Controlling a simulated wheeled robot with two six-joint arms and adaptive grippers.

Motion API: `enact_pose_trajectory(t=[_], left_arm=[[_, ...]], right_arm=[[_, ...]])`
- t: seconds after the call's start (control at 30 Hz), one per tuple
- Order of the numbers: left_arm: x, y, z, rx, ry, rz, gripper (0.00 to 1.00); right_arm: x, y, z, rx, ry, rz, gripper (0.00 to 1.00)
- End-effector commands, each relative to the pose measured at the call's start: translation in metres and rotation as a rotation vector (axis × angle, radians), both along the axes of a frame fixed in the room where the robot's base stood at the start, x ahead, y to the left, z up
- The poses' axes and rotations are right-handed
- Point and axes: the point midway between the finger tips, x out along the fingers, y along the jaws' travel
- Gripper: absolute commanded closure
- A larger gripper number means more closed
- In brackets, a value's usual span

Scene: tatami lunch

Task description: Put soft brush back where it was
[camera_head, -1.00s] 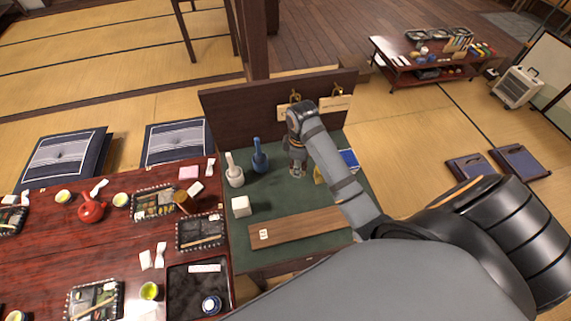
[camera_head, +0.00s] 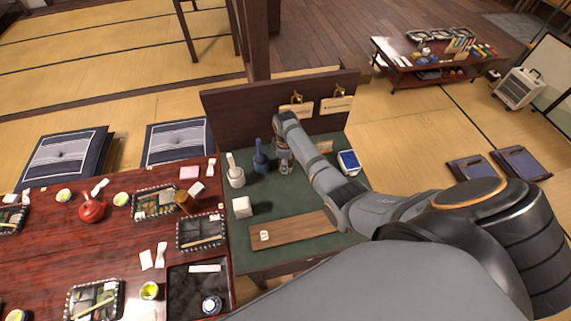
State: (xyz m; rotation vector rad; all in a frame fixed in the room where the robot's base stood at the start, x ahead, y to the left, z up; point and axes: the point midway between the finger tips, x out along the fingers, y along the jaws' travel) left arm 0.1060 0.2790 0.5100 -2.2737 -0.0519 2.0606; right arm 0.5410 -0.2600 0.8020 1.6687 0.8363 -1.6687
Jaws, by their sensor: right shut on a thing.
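My right gripper (camera_head: 285,168) points down over the green-topped side table (camera_head: 280,193), just right of the blue mortar (camera_head: 260,157). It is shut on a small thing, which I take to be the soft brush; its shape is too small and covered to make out. An upright dark wooden board (camera_head: 235,113) stands along the table's back, with a left brass hook (camera_head: 297,97) and a right brass hook (camera_head: 339,91), each above a pale label. No brush shows clearly on either hook. My left gripper is not in view.
A white mortar (camera_head: 236,177), a white cube (camera_head: 242,207) and a long wooden plank (camera_head: 285,232) are on the side table. A blue and white box (camera_head: 348,162) stands at its right. The red lunch table (camera_head: 100,255) adjoins on the left. Green cloth between cube and gripper is clear.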

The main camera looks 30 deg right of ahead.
Motion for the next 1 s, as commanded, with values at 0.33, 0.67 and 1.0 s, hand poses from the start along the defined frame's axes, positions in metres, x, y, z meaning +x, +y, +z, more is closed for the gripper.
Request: enact_pose_trajectory(t=[0.33,0.67,1.0], left_arm=[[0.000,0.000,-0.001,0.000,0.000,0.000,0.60],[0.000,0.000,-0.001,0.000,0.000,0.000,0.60],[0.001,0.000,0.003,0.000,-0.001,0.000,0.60]], right_arm=[[0.000,0.000,-0.002,0.000,-0.001,0.000,0.64],[0.000,0.000,-0.002,0.000,0.000,0.000,0.47],[0.002,-0.001,0.042,-0.001,-0.007,0.000,0.47]])
